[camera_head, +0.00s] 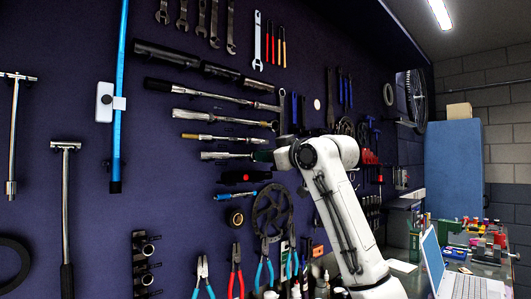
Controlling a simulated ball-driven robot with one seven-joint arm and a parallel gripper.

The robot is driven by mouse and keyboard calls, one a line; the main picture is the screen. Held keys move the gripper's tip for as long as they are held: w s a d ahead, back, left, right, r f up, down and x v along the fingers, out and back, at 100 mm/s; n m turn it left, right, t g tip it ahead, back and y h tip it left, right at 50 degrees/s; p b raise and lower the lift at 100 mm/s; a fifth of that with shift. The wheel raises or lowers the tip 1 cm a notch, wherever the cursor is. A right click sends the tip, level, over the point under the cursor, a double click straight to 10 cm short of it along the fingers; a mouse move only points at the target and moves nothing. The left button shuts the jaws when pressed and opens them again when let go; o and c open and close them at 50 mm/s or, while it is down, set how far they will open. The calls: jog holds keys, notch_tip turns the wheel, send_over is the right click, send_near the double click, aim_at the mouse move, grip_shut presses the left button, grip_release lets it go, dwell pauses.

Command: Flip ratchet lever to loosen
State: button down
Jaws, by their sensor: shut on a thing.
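Several long chrome-handled tools hang in a row on the dark wall panel in the head view. The lowest one, a short chrome-handled tool (228,155), looks like the ratchet, but its lever is too small to make out. My white arm reaches up from the lower right. My gripper (263,156) is at the right end of this tool, against the wall, and is shut on it. The fingers are small and dark, and my wrist hides part of the tool's head.
Another brass-and-chrome tool (220,138) hangs just above. A black and red tool (246,176) and a chainring (271,210) hang below. Several pliers (236,272) hang lower. A laptop (452,275) and small parts stand on the bench at right.

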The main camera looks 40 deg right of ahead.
jog(key=shift+n, duration=0.5)
jog(key=c, duration=1.3)
grip_release()
jog(key=s+b, duration=0.2)
jog(key=s, duration=0.8)
jog(key=shift+s+d, duration=0.2)
jog(key=shift+s, duration=0.2)
jog(key=shift+f, duration=0.1)
